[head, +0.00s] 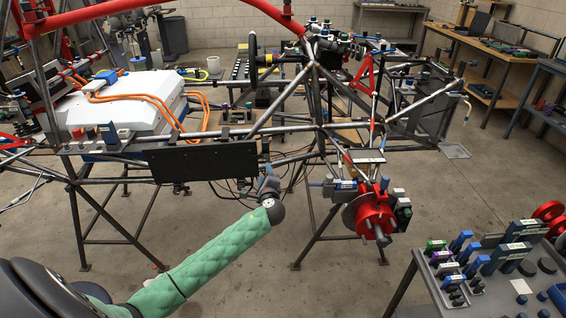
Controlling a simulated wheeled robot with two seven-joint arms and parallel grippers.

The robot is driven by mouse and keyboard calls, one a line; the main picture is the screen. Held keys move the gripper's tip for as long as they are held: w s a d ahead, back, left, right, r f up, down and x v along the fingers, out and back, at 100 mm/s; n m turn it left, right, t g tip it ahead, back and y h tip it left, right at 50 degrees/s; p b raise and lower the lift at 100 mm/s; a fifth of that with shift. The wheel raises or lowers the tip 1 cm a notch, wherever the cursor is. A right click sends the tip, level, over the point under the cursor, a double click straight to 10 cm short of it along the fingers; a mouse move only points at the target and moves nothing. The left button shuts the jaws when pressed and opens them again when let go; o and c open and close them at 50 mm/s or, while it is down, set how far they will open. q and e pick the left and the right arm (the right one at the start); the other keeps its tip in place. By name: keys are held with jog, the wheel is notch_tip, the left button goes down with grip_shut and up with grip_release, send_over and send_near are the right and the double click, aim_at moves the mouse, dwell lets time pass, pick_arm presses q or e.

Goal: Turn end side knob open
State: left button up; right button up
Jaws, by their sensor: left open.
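A tube chassis (320,128) of dark metal bars stands on trestle legs across the middle of the head view. My left arm, with a green sleeve, reaches up from the lower left. Its gripper (267,172) is open, small and seen from behind, just right of the black panel (202,161) on the chassis side. It is close to the lower chassis tubes; I cannot tell whether it touches anything. I cannot pick out the end side knob for certain; it may be hidden by the gripper or too small. My right gripper is not in view.
A red hub with a disc (375,212) sticks out right of the gripper. A white battery box (128,100) with orange cables lies on the chassis. A workbench (458,300) with several small blue parts stands at lower right. The floor between is clear.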

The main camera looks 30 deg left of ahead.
aim_at(266, 160)
pick_arm(q)
jog(key=w+a+m, duration=0.1)
jog(key=w+a+p, duration=0.1)
jog(key=w, duration=0.1)
jog(key=w+m+t, duration=0.1)
jog(key=w, duration=0.1)
jog(key=shift+w+a+r+m, duration=0.15)
jog(key=shift+a+r+m, duration=0.15)
jog(key=shift+a+r, duration=0.1)
jog(key=shift+w+a, duration=0.2)
jog(key=shift+w, duration=0.1)
jog(key=shift+w+a+p, duration=0.3)
jog(key=shift+w+a, duration=0.05)
jog(key=shift+w, duration=0.05)
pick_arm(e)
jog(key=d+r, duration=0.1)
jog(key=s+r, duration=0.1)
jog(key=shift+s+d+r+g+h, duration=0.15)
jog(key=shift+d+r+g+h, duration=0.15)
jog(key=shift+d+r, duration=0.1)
pick_arm(q)
jog(key=shift+c, duration=1)
jog(key=shift+f, duration=0.1)
jog(key=c, duration=0.8)
